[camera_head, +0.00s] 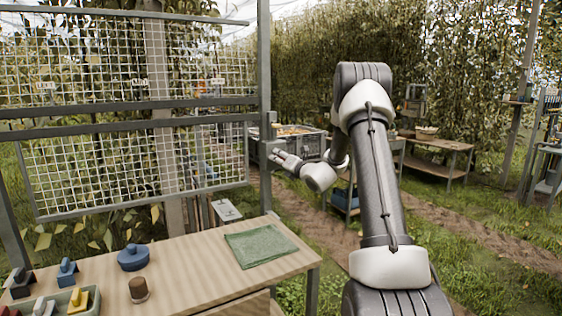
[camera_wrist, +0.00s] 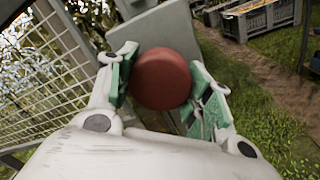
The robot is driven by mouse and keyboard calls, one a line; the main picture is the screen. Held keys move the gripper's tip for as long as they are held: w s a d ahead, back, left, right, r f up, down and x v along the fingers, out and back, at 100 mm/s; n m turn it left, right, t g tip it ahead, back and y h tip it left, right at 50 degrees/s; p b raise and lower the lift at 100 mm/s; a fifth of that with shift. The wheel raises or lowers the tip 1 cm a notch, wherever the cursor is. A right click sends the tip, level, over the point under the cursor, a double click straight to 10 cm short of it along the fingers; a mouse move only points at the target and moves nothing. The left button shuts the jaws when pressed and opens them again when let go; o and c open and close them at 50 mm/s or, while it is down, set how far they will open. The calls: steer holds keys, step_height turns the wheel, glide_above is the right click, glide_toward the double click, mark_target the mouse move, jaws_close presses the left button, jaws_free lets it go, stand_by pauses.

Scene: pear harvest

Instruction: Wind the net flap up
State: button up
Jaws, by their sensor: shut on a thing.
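The net flap (camera_head: 95,170), a pale wire-like mesh in a thin frame, hangs below a grey crossbar on the left in the head view. The mesh also shows at the left of the wrist view (camera_wrist: 45,75). My gripper (camera_wrist: 160,78) is shut on a round red knob (camera_wrist: 161,79), with one green-padded finger on each side. A grey housing (camera_wrist: 152,30) stands just behind the knob, by the post. In the head view my gripper (camera_head: 284,160) is beside the grey post (camera_head: 265,60); the knob cannot be made out there.
A grey crate (camera_head: 305,145) stands behind my gripper. A dirt path runs at the right.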

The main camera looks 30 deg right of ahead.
steer(key=shift+m, duration=3.1)
steer(key=shift+a+m+h, duration=0.1)
steer(key=shift+m+h, duration=0.4)
steer(key=shift+m, duration=2.7)
steer(key=o, duration=1)
steer(key=shift+o, duration=0.2)
steer(key=shift+r, duration=0.1)
steer(key=s, duration=1.2)
steer(key=shift+d+f, duration=0.2)
steer(key=shift+f, duration=0.2)
